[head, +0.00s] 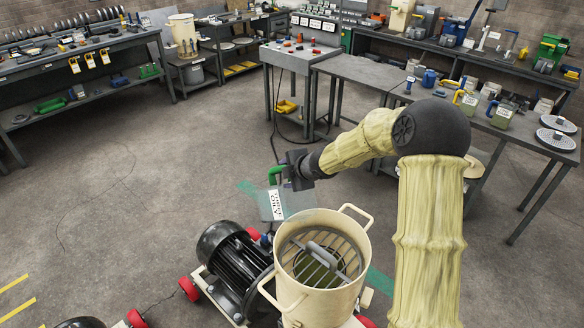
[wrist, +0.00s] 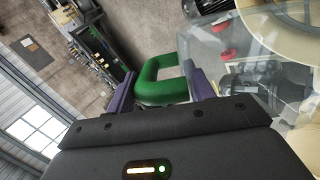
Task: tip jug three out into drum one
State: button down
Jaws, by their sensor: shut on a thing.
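A clear jug (head: 272,204) with a green handle and a white label hangs in my gripper (head: 284,172), left of the drum's rim. The label's writing is too small to read surely. In the wrist view my purple fingers are shut on the green handle (wrist: 158,84), and the clear jug wall (wrist: 222,48) shows to the right. I cannot tell what the jug holds. A cream drum (head: 296,301) with two loop handles stands open in front of me. A grey grate with a bar sits inside it, with something olive green below. Its pale rim also shows in the wrist view (wrist: 262,30).
A black motor (head: 232,262) on a red-wheeled base stands left of the drum. More jugs with greenish contents (head: 467,101) stand on the right bench (head: 362,74). A control desk (head: 300,56) is at the back, another bench (head: 80,52) at the left.

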jog(key=shift+w+a+r+g+p, duration=0.25)
jog(key=shift+g+p, duration=0.15)
jog(key=shift+p, duration=0.8)
jog(key=p, duration=0.2)
jog(key=g+h+p, duration=0.1)
jog(key=p, duration=0.2)
jog(key=shift+w+a+f+h, duration=0.3)
jog(key=shift+a+f, duration=0.05)
jog(key=shift+w+a+f+g+h+p, duration=0.2)
jog(key=shift+f+g+h+p, duration=0.1)
jog(key=shift+p, duration=0.4)
jog(key=shift+w+a+f+g+h, duration=0.1)
jog(key=shift+w+f+g+h, duration=0.15)
jog(key=shift+f, duration=0.25)
jog(key=shift+w+a+f+n+g+h, duration=0.1)
jog(key=shift+a+f+n+g+h, duration=0.05)
jog(key=shift+f+g+h, duration=0.35)
jog(key=shift+a+f+n+g+h, duration=0.15)
jog(key=shift+f+g+h, duration=0.2)
jog(key=shift+f+g, duration=0.1)
jog(key=shift+s+d+f+g+h, duration=0.15)
jog(key=shift+f+g+h, duration=0.5)
jog(key=shift+f, duration=0.35)
jog(key=shift+s+d+f+g+h, duration=0.1)
jog(key=shift+f+g+h, duration=0.5)
jog(key=shift+f, duration=0.4)
